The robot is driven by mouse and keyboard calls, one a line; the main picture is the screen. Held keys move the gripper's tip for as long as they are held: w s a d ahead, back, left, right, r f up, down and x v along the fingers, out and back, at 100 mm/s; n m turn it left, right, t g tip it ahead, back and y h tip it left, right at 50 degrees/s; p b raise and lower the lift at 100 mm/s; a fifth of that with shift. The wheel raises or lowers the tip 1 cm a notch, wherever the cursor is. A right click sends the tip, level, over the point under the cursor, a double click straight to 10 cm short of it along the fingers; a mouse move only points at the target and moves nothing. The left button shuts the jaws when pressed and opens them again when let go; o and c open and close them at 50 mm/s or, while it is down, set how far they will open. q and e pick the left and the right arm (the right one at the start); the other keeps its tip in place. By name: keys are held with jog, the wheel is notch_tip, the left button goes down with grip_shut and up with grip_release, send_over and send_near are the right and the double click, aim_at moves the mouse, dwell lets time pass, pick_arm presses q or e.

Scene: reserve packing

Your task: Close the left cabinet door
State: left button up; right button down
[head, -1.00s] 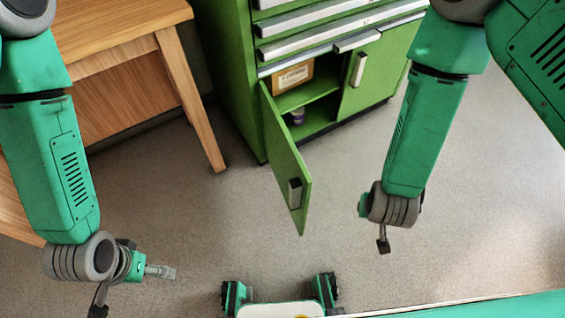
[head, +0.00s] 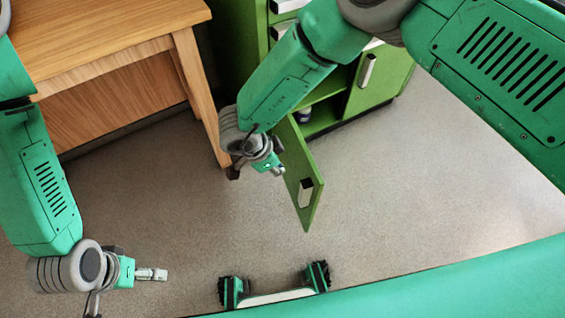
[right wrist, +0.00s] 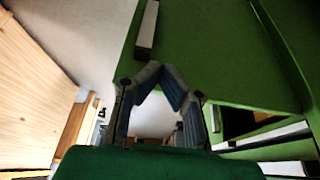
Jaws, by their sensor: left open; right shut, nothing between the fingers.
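The left cabinet door (head: 300,165) is green and stands swung open towards me from the green cabinet (head: 235,50). Its pale handle (head: 306,192) is near the free edge. In the right wrist view the door (right wrist: 215,60) fills the upper right, with its handle (right wrist: 147,28) at the top. My right gripper (head: 277,169) is shut and empty, close to the handle-side face of the door; I cannot tell whether it touches. The fingers (right wrist: 160,75) meet in front of the door in the right wrist view. My left gripper (head: 160,274) is open and empty, low at the left, away from the door.
A wooden table (head: 110,40) stands left of the cabinet, its leg (head: 200,95) near my right wrist. The right cabinet door (head: 382,75) is shut. My right arm hides part of the cabinet and its drawers. The floor (head: 420,190) right of the open door is clear.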

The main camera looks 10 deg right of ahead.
aim_at(308, 177)
jog(key=d+f, duration=0.4)
jog(key=d, duration=0.1)
jog(key=w+d+f+b, duration=0.1)
jog(key=d+f, duration=0.1)
jog(key=shift+w+d+f, duration=0.1)
jog(key=shift+d+f, duration=0.1)
jog(key=shift+f, duration=0.05)
jog(key=shift+a, duration=0.15)
